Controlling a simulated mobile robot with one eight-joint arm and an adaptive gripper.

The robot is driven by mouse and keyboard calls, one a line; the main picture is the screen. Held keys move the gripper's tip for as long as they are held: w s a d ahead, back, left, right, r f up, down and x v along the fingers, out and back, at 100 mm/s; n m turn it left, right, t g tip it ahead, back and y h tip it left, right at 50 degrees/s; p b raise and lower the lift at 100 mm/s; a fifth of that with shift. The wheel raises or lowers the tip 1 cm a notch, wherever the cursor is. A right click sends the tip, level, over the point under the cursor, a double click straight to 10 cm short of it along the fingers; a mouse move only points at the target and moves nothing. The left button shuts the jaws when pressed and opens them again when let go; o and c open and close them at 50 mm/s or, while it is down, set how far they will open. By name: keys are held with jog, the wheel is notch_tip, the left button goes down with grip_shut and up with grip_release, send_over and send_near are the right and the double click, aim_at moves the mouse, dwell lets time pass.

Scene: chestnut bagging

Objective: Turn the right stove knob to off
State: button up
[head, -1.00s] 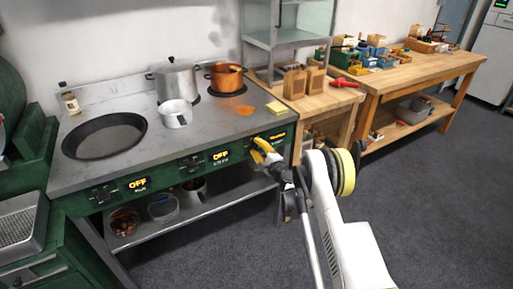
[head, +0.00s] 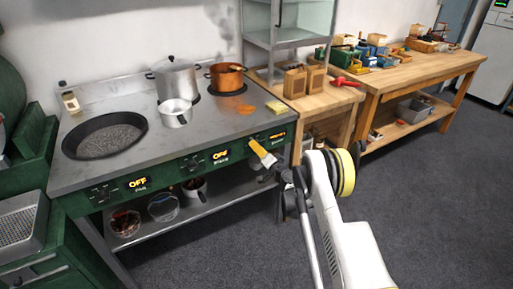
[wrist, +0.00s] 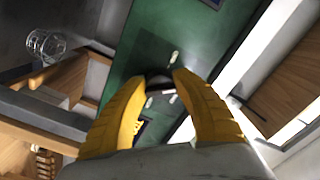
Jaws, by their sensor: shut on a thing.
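The right stove knob (wrist: 158,84) is a small dark knob on the green front panel. In the wrist view it sits between the tips of my yellow gripper fingers (wrist: 160,90), which are shut on it. In the head view my gripper (head: 256,146) reaches the right end of the stove front (head: 168,174) and hides the knob. The right display (head: 277,136) glows orange, but its text is too small to read. It shows partly behind the left finger in the wrist view (wrist: 139,131). The left display (head: 138,183) and the middle display (head: 220,155) read OFF.
A dark pan (head: 104,137), a steel pot (head: 174,79), a small white pot (head: 175,113) and a copper pot (head: 225,78) stand on the stovetop. A yellow sponge (head: 275,107) lies near its right edge. A wooden bench (head: 405,73) stands to the right. The floor in front is clear.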

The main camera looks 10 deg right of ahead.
jog(key=n, duration=0.5)
jog(key=shift+d+n, duration=0.1)
jog(key=shift+n, duration=0.2)
jog(key=n, duration=0.4)
jog(key=shift+n, duration=0.4)
jog(key=o, duration=1.2)
jog(key=shift+d, duration=0.1)
jog(key=v, duration=0.7)
jog(key=shift+s, duration=0.2)
